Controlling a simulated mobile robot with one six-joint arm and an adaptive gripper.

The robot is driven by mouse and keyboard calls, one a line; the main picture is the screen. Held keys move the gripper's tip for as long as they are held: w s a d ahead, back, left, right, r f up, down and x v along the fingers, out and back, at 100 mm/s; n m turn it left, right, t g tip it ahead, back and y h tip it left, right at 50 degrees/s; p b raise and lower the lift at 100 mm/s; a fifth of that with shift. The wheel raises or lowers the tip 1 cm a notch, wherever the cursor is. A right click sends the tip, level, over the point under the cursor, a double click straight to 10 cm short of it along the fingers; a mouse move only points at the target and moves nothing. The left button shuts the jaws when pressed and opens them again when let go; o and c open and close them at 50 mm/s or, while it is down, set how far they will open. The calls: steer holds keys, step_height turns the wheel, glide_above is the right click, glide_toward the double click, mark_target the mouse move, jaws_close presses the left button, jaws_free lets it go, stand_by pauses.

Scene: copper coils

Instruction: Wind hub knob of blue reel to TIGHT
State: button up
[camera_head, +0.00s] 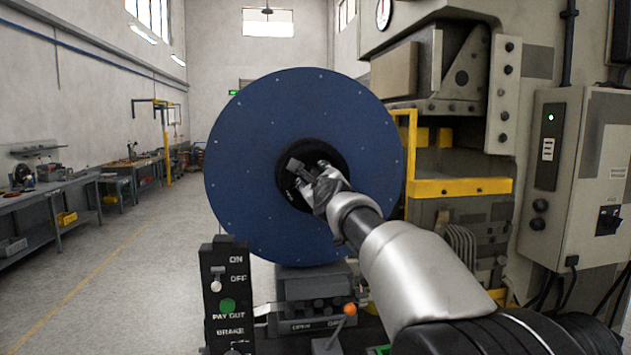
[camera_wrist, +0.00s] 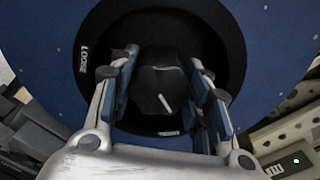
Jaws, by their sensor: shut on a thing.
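The blue reel (camera_head: 240,150) stands upright with its round face towards me. It also fills the wrist view (camera_wrist: 275,50). At its centre is a black hub with a dark hub knob (camera_wrist: 160,78). My gripper (camera_head: 305,178) reaches the hub from the lower right; it also shows in the wrist view (camera_wrist: 161,72). Its blue-padded fingers are shut on the knob, one on each side. A white pointer line on the knob slants down and slightly right, towards a label at the hub's bottom, too small to read surely. A LOOSE label (camera_wrist: 83,60) is at the hub's left.
A black control post (camera_head: 226,295) with ON, OFF, PAY OUT and BRAKE labels stands below left of the reel. An orange-knobbed lever (camera_head: 349,310) is beneath. A machine with a yellow frame (camera_head: 460,187) stands at right. Workbenches (camera_head: 60,205) line the left wall; the floor between is clear.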

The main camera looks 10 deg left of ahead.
steer(key=o, duration=1.1)
steer(key=shift+c, duration=0.2)
steer(key=v, duration=1.2)
